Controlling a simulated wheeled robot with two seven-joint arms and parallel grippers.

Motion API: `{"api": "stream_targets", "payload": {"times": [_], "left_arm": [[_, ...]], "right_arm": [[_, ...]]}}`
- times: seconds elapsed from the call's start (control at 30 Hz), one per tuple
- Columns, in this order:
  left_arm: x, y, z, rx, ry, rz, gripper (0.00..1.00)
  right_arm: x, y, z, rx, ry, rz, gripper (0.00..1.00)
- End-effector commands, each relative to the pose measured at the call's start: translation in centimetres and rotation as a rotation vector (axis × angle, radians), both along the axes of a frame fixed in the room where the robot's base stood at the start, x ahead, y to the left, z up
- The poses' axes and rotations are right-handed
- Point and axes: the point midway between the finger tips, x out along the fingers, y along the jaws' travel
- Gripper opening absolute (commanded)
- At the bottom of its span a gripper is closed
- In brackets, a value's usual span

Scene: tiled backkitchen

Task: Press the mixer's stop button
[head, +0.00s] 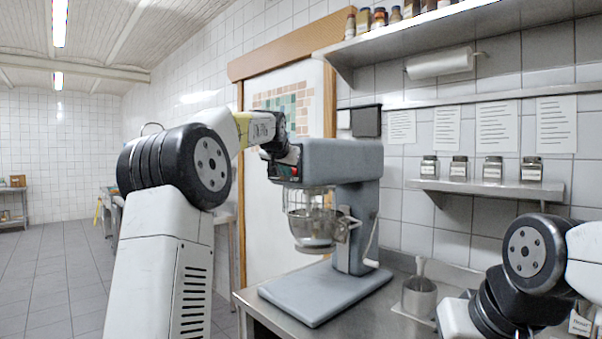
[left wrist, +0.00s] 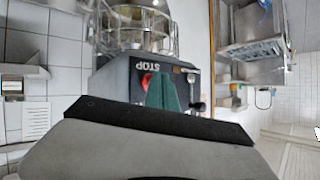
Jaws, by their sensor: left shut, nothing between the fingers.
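The grey mixer (head: 335,160) stands on its base plate on the steel counter. Its front panel (left wrist: 185,72) shows in the left wrist view, with the word STOP on it. The red stop button (left wrist: 147,80) is beside that word, partly hidden by my finger. My left gripper (head: 290,157) is at the front end of the mixer head. Its shut, empty teal fingers (left wrist: 170,93) overlap the button's edge in the left wrist view; I cannot tell whether they touch it. My right gripper is out of view; only its arm shows.
The wire guard and bowl (head: 316,222) hang below the mixer head. A steel container (head: 419,298) stands on the counter (head: 375,318) right of the mixer. A wall shelf (head: 490,188) holds several jars. Open floor lies at the left.

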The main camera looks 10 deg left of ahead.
Motion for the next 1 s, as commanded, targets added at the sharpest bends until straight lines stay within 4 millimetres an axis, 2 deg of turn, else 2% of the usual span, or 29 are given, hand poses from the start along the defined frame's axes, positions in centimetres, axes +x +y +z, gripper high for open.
{"api": "stream_targets", "payload": {"times": [0.4, 0.77, 1.0], "left_arm": [[0.0, -0.1, 0.0, 0.0, 0.0, -0.001, 0.0], [-1.2, 0.9, 0.0, -0.001, -0.001, -0.001, 0.0], [-1.3, 0.9, 0.0, -0.001, -0.001, -0.001, 0.0]], "right_arm": [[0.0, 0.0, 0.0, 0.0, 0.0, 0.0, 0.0], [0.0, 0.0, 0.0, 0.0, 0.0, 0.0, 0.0], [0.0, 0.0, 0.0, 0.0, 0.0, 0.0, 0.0]]}}
